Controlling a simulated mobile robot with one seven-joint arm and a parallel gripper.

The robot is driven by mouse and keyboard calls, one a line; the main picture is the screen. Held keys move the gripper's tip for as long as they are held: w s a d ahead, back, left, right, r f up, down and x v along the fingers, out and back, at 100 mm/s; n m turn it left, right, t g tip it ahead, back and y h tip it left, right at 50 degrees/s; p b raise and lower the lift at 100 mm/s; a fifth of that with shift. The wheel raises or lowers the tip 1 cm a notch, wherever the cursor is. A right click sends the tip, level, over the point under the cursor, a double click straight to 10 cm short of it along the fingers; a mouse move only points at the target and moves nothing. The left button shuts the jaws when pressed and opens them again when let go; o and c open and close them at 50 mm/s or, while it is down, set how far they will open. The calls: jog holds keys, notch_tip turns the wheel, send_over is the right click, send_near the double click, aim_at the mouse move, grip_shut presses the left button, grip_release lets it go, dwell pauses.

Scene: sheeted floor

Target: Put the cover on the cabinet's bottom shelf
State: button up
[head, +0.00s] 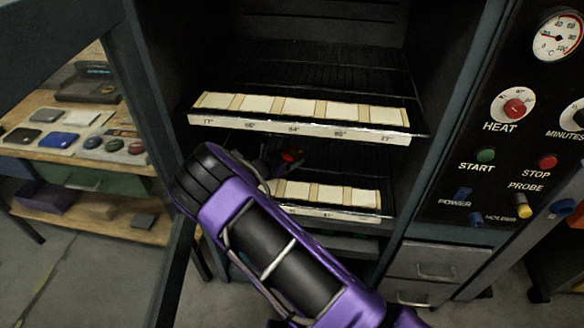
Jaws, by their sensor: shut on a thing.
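The cabinet (424,190) stands open, with dark wire shelves inside. The upper shelf (300,128) and the lower shelf (335,212) each carry a row of pale panels behind a labelled front strip. My gripper (281,161) is inside the cabinet, between these two shelves and towards the left. My purple arm hides much of the gripper and the left part of the lower shelf. I cannot tell whether the held thing touches the shelf.
A control panel (505,170) with a dial, knobs and buttons is on the right, above drawers (433,262). The open door frame (172,270) stands on the left. Beyond it, a wooden workbench (45,150) holds several small items. The upper shelf overhangs my gripper.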

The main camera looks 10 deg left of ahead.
aim_at(288, 174)
jog(key=shift+f+b, duration=0.3)
jog(key=shift+f, duration=2.25)
jog(key=shift+f, duration=0.1)
jog(key=o, duration=1.3)
jog(key=shift+o, duration=0.2)
jog(key=shift+s+a+r, duration=0.1)
jog(key=shift+s+r, duration=0.1)
jog(key=p+v, duration=0.1)
jog(key=v, duration=1)
jog(key=shift+s+r, duration=0.15)
jog(key=shift+s, duration=0.05)
